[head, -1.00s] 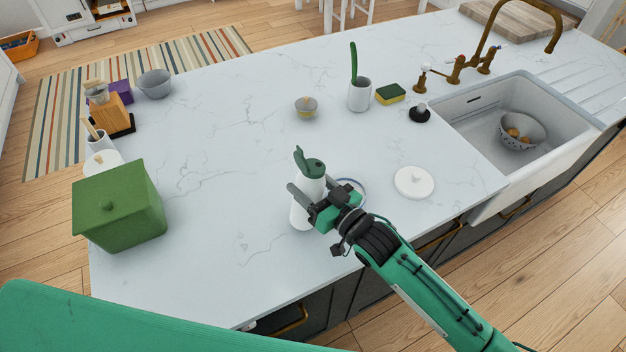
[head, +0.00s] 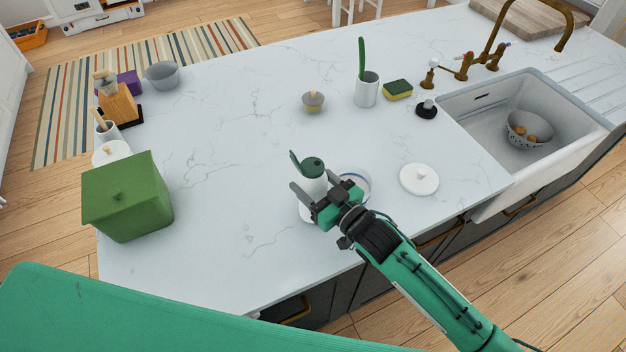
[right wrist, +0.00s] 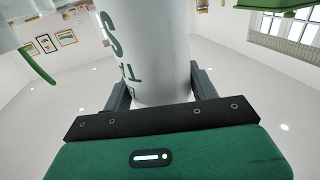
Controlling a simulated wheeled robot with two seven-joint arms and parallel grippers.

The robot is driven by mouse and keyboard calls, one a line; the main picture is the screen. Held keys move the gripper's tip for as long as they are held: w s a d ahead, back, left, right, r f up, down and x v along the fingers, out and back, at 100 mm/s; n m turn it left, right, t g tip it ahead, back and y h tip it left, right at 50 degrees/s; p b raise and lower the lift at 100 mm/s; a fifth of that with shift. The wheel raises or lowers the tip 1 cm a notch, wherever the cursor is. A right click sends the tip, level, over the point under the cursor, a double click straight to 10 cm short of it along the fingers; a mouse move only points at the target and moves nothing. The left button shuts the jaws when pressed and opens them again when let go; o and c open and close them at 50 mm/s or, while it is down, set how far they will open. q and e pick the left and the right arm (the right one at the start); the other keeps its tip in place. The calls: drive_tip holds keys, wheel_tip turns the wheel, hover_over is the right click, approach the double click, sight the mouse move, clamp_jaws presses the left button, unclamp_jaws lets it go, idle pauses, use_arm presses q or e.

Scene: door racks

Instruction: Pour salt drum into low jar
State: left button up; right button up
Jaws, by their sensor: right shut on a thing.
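The salt drum (head: 314,187) is a white cylinder with a green top and a raised green flap. My right gripper (head: 319,204) is shut on its body; the drum looks about upright, and I cannot tell whether its base touches the counter. In the right wrist view the drum (right wrist: 150,60) stands between the fingers (right wrist: 160,92), with green lettering on its side. The low jar (head: 367,193), with a blue rim, sits just right of the drum, partly hidden by my gripper. My left gripper is not in view.
A white round lid (head: 419,180) lies right of the jar. A green box (head: 127,197) stands at the left. A small bowl (head: 313,102), a white cup (head: 367,90) and a sponge (head: 398,90) are farther back. The sink (head: 480,130) is at the right. The counter's middle is clear.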

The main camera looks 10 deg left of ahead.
sight(321, 174)
drive_tip(key=shift+r, duration=0.1)
idle(0.3)
wheel_tip(321, 174, up, 5)
drive_tip(key=p, duration=0.4)
drive_tip(key=shift+r+p, duration=0.1)
drive_tip(key=shift+p, duration=0.2)
